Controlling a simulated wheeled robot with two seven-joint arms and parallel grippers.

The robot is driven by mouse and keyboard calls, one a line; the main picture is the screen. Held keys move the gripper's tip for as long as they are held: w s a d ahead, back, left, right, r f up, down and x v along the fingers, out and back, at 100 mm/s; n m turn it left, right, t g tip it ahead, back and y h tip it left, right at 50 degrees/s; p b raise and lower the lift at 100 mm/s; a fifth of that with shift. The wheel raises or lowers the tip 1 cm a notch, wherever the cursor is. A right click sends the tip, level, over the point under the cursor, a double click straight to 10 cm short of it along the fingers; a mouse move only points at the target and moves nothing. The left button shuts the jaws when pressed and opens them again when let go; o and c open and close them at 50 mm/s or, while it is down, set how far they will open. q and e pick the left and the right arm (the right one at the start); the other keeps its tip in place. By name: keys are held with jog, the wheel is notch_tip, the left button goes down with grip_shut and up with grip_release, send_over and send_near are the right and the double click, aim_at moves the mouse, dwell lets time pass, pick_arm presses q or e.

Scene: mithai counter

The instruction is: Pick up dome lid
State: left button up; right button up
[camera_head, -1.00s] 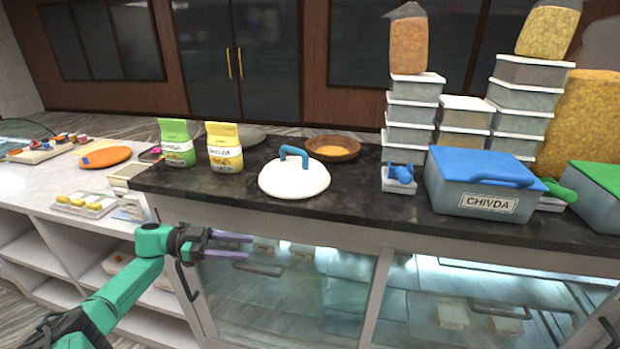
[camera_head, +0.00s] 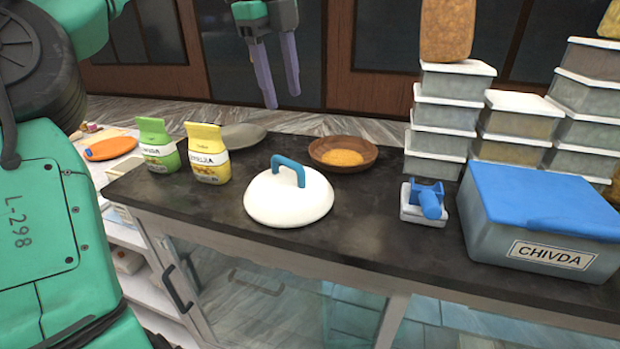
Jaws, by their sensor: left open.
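A white dome lid (camera_head: 289,203) with a blue loop handle (camera_head: 290,168) sits on the dark counter, near its front edge. My left gripper (camera_head: 282,97) is open and empty. Its two purple fingers point down, high up and behind the lid in the picture, apart from it. My left arm fills the left side of the view. My right gripper does not show.
Green (camera_head: 157,147) and yellow (camera_head: 206,154) packets stand left of the lid. A wooden bowl (camera_head: 357,155) and grey plate (camera_head: 241,136) lie behind it. Stacked containers (camera_head: 440,130), a blue-handled item (camera_head: 425,203) and the blue-lidded CHIVDA box (camera_head: 537,222) stand right.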

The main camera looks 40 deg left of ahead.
pick_arm(q)
jog(key=f, duration=0.2)
send_over(287, 160)
jog(key=s, duration=0.2)
notch_tip(287, 160, down, 5)
jog(key=f+p, duration=0.1)
jog(key=f, duration=0.1)
jog(key=w+f+p, duration=0.1)
jog(key=f, duration=0.1)
jog(key=w+f+p, duration=0.1)
jog(key=f, duration=0.1)
jog(key=shift+w+d+f, duration=0.1)
jog(key=shift+d+f, duration=0.05)
jog(key=shift+d, duration=0.05)
jog(key=shift+a+f, duration=0.1)
jog(key=shift+f, duration=0.05)
jog(key=shift+s+a, duration=0.15)
jog(key=shift+s, duration=0.05)
jog(key=c, duration=0.3)
grip_shut()
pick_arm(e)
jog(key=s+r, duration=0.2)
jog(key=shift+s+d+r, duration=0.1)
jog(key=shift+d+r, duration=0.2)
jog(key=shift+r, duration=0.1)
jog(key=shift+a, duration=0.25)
